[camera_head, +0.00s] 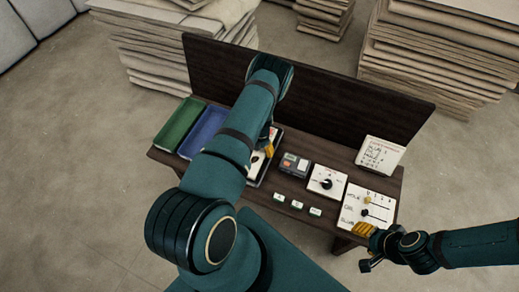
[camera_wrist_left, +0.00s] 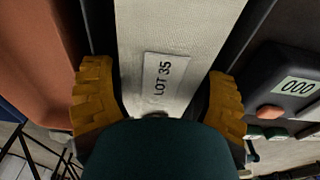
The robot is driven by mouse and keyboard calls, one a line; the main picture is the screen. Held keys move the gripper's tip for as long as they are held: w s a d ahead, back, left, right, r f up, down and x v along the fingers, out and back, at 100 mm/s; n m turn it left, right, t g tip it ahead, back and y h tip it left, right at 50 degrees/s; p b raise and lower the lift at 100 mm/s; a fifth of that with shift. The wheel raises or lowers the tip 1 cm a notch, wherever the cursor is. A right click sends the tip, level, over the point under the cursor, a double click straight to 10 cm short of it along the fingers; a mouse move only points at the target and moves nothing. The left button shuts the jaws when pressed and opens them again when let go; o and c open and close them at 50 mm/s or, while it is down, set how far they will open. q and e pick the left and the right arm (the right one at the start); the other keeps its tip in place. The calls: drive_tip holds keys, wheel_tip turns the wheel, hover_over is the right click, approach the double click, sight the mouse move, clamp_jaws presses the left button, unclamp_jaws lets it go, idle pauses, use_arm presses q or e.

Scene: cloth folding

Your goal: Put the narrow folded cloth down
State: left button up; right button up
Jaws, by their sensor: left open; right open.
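The narrow folded cloth (camera_wrist_left: 180,35) is cream, with a white label reading "LOT 35". In the left wrist view it lies lengthwise between the two yellow fingers of my open left gripper (camera_wrist_left: 160,102). Dark strips run along both sides of it. I cannot tell whether the fingers touch it. In the head view a pale part of the cloth (camera_head: 256,166) shows beside my left gripper (camera_head: 268,145), in a dark-edged tray; my left arm hides the rest. My right gripper (camera_head: 366,232) is open at the bench's front right, by a white panel.
A green tray (camera_head: 180,125) and a blue tray (camera_head: 203,132) stand at the bench's left. A reddish surface (camera_wrist_left: 45,55) lies left of the cloth. Right of it are a dark device (camera_head: 294,165), a dial panel (camera_head: 326,182), and a slider panel (camera_head: 367,208). A dark board (camera_head: 330,95) rises behind.

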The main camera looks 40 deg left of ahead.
use_arm(q)
wheel_tip(320, 180, up, 13)
drive_tip(key=w+p, duration=0.1)
drive_tip(key=p, duration=0.2)
drive_tip(key=s+d+r+n+t+h, duration=0.1)
drive_tip(key=s+d+r+n, duration=0.2)
drive_tip(key=d+n, duration=0.6)
drive_tip(key=s+d+r+n+t+h, duration=0.1)
drive_tip(key=s+d+r+n, duration=0.3)
drive_tip(key=d+n, duration=0.6)
drive_tip(key=s+d+r+n+h, duration=0.1)
drive_tip(key=s+d+r+n, duration=0.3)
drive_tip(key=d+n, duration=0.6)
drive_tip(key=s+n, duration=0.2)
drive_tip(key=n, duration=0.3)
drive_tip(key=shift+d+r+t, duration=0.2)
drive_tip(key=shift+r+t, duration=0.05)
drive_tip(key=shift+t, duration=0.15)
